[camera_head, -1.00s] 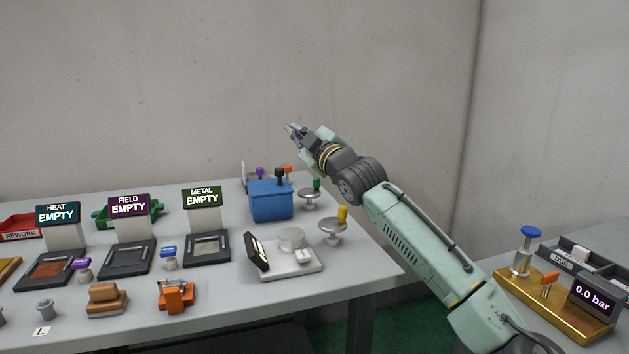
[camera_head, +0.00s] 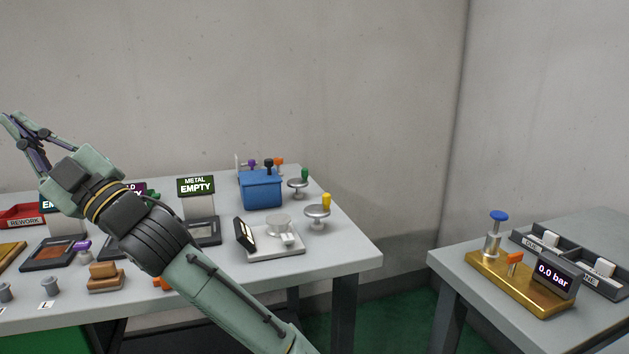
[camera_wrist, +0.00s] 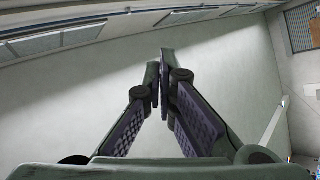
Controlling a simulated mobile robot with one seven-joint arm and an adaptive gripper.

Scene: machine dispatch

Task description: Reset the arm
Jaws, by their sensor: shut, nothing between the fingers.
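My gripper (camera_head: 20,134) is raised at the left of the head view, above the left part of the table, and points up and to the left. Its fingers also show in the wrist view (camera_wrist: 160,82), with their tips together and nothing between them. My arm crosses the head view from the bottom middle to the upper left and hides part of the table's middle.
The long table (camera_head: 345,257) holds a blue bin (camera_head: 261,190), a METAL EMPTY station (camera_head: 196,186), a small scale-like device (camera_head: 275,240) and a red REWORK tray (camera_head: 22,215). A side table (camera_head: 450,262) at right holds a brass base (camera_head: 520,290) reading 0.0 bar.

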